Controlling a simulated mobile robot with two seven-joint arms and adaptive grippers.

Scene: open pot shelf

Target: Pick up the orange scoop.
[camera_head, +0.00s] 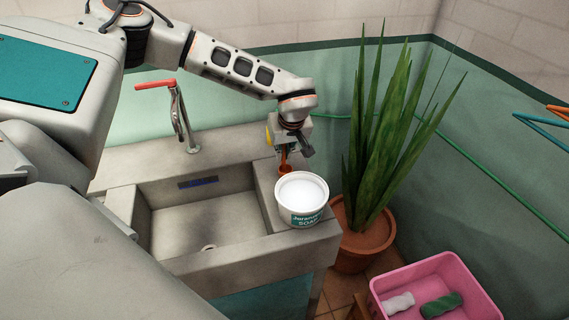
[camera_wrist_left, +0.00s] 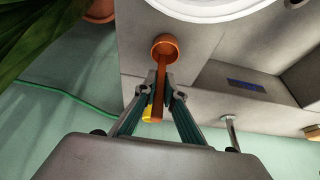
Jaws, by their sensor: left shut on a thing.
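The orange scoop (camera_wrist_left: 164,50) has a round cup and a straight handle. In the left wrist view its handle lies between the fingers of my left gripper (camera_wrist_left: 160,82), which is shut on it. In the head view the scoop (camera_head: 285,169) shows small under my left gripper (camera_head: 286,152), just behind the white soap tub. Its cup is over the sink's right ledge; I cannot tell whether it touches the surface. My right gripper is not in view.
A white soap tub (camera_head: 302,195) stands on the ledge of the sink (camera_head: 262,262), close to the scoop. A tap (camera_head: 180,120) rises behind the basin. A potted plant (camera_head: 375,180) stands to the right, with a pink crate (camera_head: 440,262) in front of it.

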